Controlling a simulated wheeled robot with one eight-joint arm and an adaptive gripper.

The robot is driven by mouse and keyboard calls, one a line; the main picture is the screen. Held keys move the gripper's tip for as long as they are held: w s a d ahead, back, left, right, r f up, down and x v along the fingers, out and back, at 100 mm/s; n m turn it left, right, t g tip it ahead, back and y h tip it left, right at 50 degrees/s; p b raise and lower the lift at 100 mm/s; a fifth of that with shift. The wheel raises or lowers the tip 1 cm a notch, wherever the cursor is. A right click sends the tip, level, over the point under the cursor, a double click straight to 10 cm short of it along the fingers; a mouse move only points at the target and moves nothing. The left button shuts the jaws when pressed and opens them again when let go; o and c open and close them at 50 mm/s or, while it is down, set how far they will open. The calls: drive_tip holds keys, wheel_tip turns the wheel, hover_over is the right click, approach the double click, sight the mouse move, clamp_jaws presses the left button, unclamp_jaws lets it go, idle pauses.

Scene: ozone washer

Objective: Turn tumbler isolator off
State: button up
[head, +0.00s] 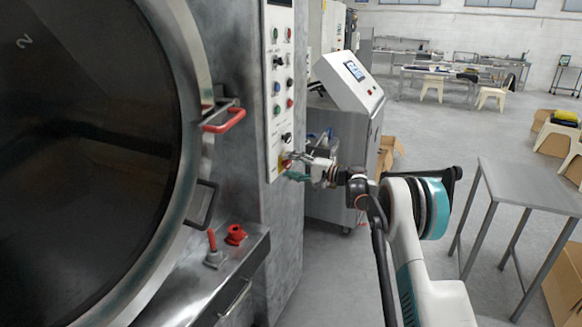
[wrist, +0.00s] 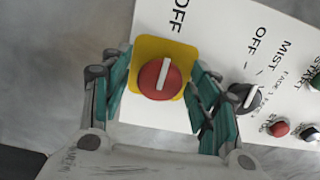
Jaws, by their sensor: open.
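The isolator is a red rotary knob (wrist: 158,79) on a yellow square plate (wrist: 149,48), low on a white control panel. Its pale raised grip stands almost upright in the wrist view, tilted slightly. The word OFF is printed beside the plate, near the top of the wrist view. My gripper (wrist: 160,76) is open, with teal fingers on either side of the knob and plate. I cannot tell whether the fingers touch the knob. In the head view my gripper (head: 298,166) is at the panel's lower end and partly hides the isolator.
A black MIST selector (wrist: 246,97) sits close to the right finger in the wrist view. The washer door has a red handle (head: 224,121). A red knob (head: 236,234) is on the ledge below. A grey console (head: 350,85) stands behind; a metal table (head: 527,184) is at right.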

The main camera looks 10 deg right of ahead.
drive_tip(key=v, duration=1.2)
drive_tip(key=shift+a, duration=0.1)
drive_tip(key=s+a+r+n+g+h, duration=0.1)
drive_tip(key=s+a+r+h, duration=0.1)
drive_tip(key=s+a+r, duration=0.35)
drive_tip(key=s+a+r+n+g+h, duration=0.1)
drive_tip(key=s+a+r+h, duration=0.15)
drive_tip(key=s, duration=0.65)
drive_tip(key=s+a+r+n+g+h, duration=0.1)
drive_tip(key=s+a+r+g+h, duration=0.1)
drive_tip(key=s+a+r, duration=0.4)
drive_tip(key=s+d+f+n+h, duration=0.1)
drive_tip(key=s+f+h, duration=0.1)
drive_tip(key=s, duration=0.9)
drive_tip(key=s+d+f+n+h, duration=0.1)
drive_tip(key=s+d+f+h, duration=0.1)
drive_tip(key=s, duration=0.9)
drive_tip(key=s+d+f+n+h, duration=0.2)
drive_tip(key=s+f+h, duration=0.2)
drive_tip(key=s, duration=0.6)
wheel_tip(320, 180, down, 2)
drive_tip(key=shift+s+f+t, duration=0.15)
drive_tip(key=shift+s+t, duration=0.15)
drive_tip(key=shift+s, duration=0.1)
